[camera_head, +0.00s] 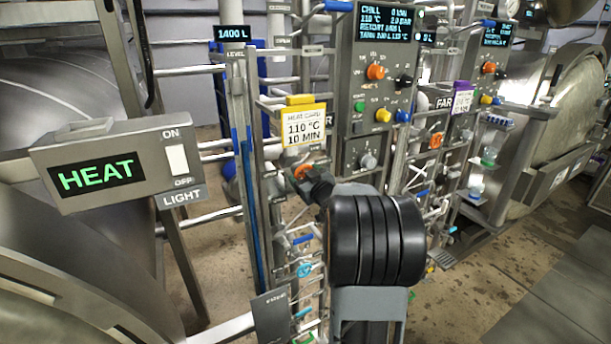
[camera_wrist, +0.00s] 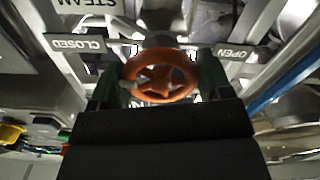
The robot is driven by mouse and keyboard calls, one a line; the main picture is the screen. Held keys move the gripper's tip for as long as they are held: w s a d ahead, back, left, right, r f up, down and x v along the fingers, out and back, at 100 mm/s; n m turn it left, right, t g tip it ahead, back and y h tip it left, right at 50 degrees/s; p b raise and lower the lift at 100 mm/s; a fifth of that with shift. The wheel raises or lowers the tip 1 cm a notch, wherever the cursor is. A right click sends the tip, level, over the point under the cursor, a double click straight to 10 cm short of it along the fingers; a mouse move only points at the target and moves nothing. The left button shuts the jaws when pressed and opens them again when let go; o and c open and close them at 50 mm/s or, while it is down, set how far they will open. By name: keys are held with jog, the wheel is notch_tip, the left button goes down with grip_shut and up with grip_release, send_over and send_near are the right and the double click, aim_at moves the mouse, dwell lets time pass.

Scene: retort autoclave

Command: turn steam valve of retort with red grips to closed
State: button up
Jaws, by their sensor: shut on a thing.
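The steam valve is an orange-red handwheel (camera_wrist: 161,77) with a star-shaped spoke centre, in the middle of the wrist view. My gripper (camera_wrist: 159,84) has one dark finger on each side of its rim and is shut on it. A STEAM label (camera_wrist: 92,4), a CLOSED label (camera_wrist: 78,43) and an OPEN label (camera_wrist: 234,52) surround the wheel, upside down in this view. In the head view, part of the orange wheel (camera_head: 301,172) shows beside my gripper (camera_head: 316,185), and my black arm hides much of that area. I see no red grips in either view.
A HEAT display box (camera_head: 110,165) with a light switch stands near at left. A yellow heat card (camera_head: 303,126) hangs above the wheel. A control panel (camera_head: 378,85) with knobs is behind my arm. Pipes and small valves crowd below. Open floor (camera_head: 510,270) lies at right.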

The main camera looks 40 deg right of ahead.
dwell(0.4)
jog(key=o, duration=0.9)
jog(key=s, duration=0.4)
jog(key=s+a+b, duration=0.1)
jog(key=s, duration=0.4)
jog(key=s+a, duration=0.1)
jog(key=s, duration=0.3)
jog(key=shift+s+b, duration=0.3)
jog(key=shift+s, duration=0.05)
jog(key=shift+d+f, duration=0.1)
